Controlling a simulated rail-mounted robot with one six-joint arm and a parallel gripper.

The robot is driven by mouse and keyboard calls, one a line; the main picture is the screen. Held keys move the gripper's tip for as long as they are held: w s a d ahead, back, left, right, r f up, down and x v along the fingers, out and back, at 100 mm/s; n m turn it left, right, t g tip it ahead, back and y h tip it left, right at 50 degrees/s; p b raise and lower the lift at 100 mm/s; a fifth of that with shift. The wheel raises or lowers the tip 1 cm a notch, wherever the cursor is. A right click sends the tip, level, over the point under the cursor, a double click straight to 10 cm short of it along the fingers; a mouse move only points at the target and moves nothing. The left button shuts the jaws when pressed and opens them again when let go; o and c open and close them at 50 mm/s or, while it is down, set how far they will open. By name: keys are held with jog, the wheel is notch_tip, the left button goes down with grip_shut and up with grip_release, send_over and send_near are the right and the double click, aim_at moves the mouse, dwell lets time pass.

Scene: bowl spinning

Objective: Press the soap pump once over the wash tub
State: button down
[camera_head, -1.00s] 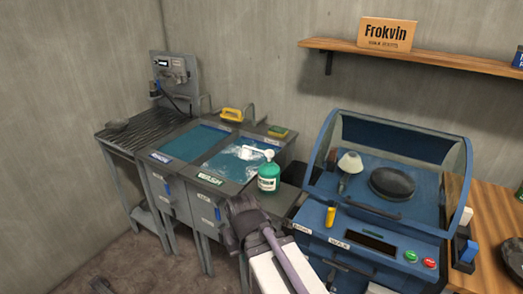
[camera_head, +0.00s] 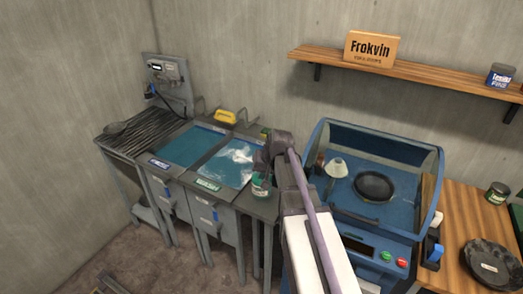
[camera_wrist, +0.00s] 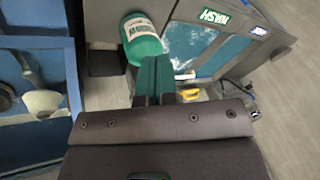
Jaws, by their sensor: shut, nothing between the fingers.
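The green soap bottle (camera_head: 261,188) with a white label stands at the right edge of the wash tub (camera_head: 207,185). In the wrist view the bottle (camera_wrist: 142,42) shows just beyond my fingers. My gripper (camera_head: 262,163) is over the bottle's top and hides most of the pump head. In the wrist view my gripper (camera_wrist: 154,75) is shut and empty, its fingertips overlapping the bottle's edge; I cannot tell whether they touch the pump. A small white piece, perhaps the pump spout (camera_wrist: 185,76), shows right of the fingers. The tub holds blue water with white foam.
A second tub of blue water (camera_head: 188,146) lies left of the wash tub. A yellow brush (camera_head: 225,116) sits on the back edge. A blue machine with a clear hood (camera_head: 374,160) stands close on the right. A wooden shelf (camera_head: 420,78) is above.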

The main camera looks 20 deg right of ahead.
jog(key=w+d+r+m+t, duration=0.1)
jog(key=w+d+r+t, duration=0.1)
jog(key=w, duration=0.4)
jog(key=w+d+r+m+t+p, duration=0.1)
jog(key=w+d+r+t, duration=0.1)
jog(key=w+d+r, duration=0.2)
jog(key=shift+w+d+r+t, duration=0.15)
jog(key=shift+w+r+t, duration=0.2)
jog(key=shift+w, duration=0.8)
jog(key=shift+f, duration=0.2)
notch_tip(320, 180, down, 9)
jog(key=b, duration=0.8)
jog(key=shift+r, duration=0.2)
jog(key=shift+f+b, duration=0.45)
jog(key=shift+b, duration=0.25)
